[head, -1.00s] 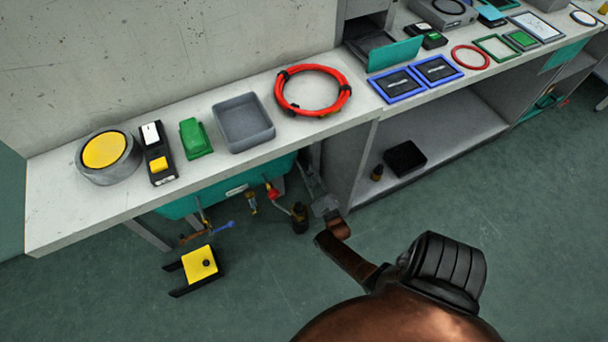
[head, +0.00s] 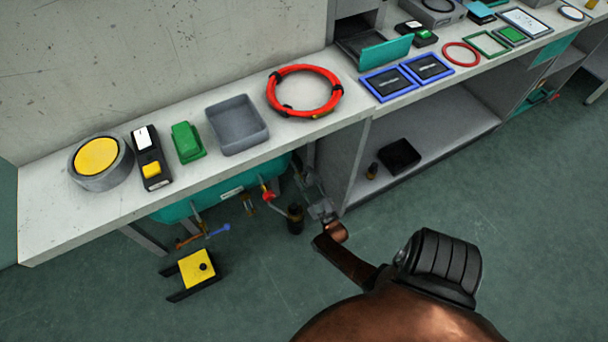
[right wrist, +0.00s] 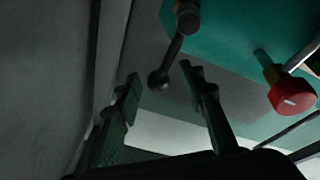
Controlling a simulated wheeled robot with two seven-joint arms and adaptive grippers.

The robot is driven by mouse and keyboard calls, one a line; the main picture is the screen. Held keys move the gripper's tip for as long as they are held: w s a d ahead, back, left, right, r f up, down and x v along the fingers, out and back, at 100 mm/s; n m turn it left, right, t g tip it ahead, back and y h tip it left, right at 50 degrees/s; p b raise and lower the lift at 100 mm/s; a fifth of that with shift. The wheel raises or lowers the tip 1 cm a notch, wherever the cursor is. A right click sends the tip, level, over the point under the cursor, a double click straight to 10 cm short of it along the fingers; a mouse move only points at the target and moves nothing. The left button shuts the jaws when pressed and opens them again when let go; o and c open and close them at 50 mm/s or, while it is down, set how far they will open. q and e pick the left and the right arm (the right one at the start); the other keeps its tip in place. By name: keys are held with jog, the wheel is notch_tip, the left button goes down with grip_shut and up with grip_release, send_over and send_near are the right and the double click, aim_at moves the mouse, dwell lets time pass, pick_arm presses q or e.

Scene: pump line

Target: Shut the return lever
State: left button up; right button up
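My right gripper (head: 318,206) reaches under the bench, beside the right end of the teal tank (head: 180,208). In the right wrist view its two fingers (right wrist: 166,88) are apart. A dark lever with a ball end (right wrist: 174,58) comes down from a round pivot by the teal tank, and its ball shows in the gap between the fingers; I cannot tell whether they touch. No label shows on this lever, and I cannot make it out in the head view. A red knob (head: 268,195) is left of the gripper; it also shows in the right wrist view (right wrist: 292,94). My left gripper is not in view.
A blue lever (head: 218,230), a brass fitting (head: 249,208) and a black cylinder (head: 295,219) sit around the tank's underside. A grey cabinet wall (head: 342,165) is close right of the gripper. A yellow-and-black stand (head: 196,269) is on the floor.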

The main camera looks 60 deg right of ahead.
jog(key=v, duration=1.1)
